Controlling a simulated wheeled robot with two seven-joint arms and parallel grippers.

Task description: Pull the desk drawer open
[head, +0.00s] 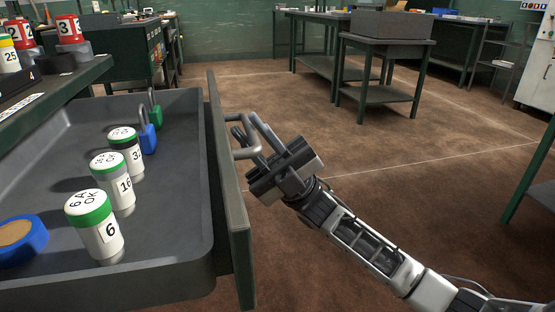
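The desk drawer (205,232) is pulled well out at the left, and its grey inside shows. Its green front panel (232,205) stands on edge, facing right. A grey loop handle (240,154) sticks out from that panel. My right gripper (249,132) comes from the lower right with its fingers around the handle, one on either side of the bar; it looks shut on it. The fingers partly hide the handle. My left gripper is not in view.
In the drawer are several white jars with green lids (95,222), a blue padlock (147,138), a green padlock (155,110) and a blue tape roll (20,240). A green table (385,42) stands at the back. Brown floor (400,160) right of the drawer is clear.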

